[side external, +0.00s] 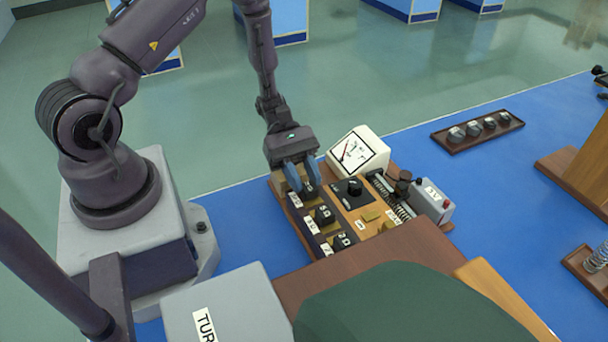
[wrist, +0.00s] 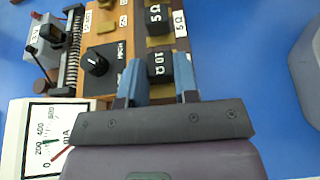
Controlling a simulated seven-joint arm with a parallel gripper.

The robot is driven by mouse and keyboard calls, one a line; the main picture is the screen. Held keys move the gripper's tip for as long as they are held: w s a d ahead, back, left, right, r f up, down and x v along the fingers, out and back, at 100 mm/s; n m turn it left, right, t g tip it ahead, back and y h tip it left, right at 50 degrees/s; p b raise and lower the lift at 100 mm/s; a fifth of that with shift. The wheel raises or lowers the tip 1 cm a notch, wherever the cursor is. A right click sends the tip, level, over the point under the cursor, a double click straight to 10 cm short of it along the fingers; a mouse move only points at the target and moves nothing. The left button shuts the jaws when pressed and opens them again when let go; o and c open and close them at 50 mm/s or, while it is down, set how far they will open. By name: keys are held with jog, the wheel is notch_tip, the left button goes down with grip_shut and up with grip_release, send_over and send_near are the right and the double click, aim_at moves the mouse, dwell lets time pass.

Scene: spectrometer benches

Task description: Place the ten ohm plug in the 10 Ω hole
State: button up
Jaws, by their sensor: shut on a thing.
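The plug also shows dark between the fingertips in the side view (side external: 308,189). It is at the far end of the plug row on the wooden resistance box (side external: 318,237). The 10 Ω hole is hidden beneath the plug and fingers. I cannot tell whether the plug is seated or just above.
A black plug marked 5 Ω (wrist: 153,18) stands beside the held plug, with another plug (side external: 342,240) nearer the camera. A dial meter (side external: 357,152), a black knob (side external: 354,187) and a grey cell (side external: 433,201) are close. Blue bench (side external: 240,230) is clear at left.

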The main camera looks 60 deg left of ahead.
jog(key=o, duration=0.9)
jog(key=v, duration=1.2)
jog(key=s+d+r+m+t+y, duration=0.2)
jog(key=s+d+r+m+y, duration=0.1)
jog(key=r+m, duration=0.3)
jog(key=s+d+r+m+t+y, duration=0.1)
jog(key=s+d+r+m+y, duration=0.3)
jog(key=r, duration=0.6)
jog(key=s+d+r+m+t+y, duration=0.2)
jog(key=s+d+r+m+y, duration=0.1)
jog(key=r+m+y, duration=0.3)
jog(key=shift+s+d+r+m+t, duration=0.2)
jog(key=shift+r+m+t, duration=0.1)
jog(key=shift+r+m, duration=0.65)
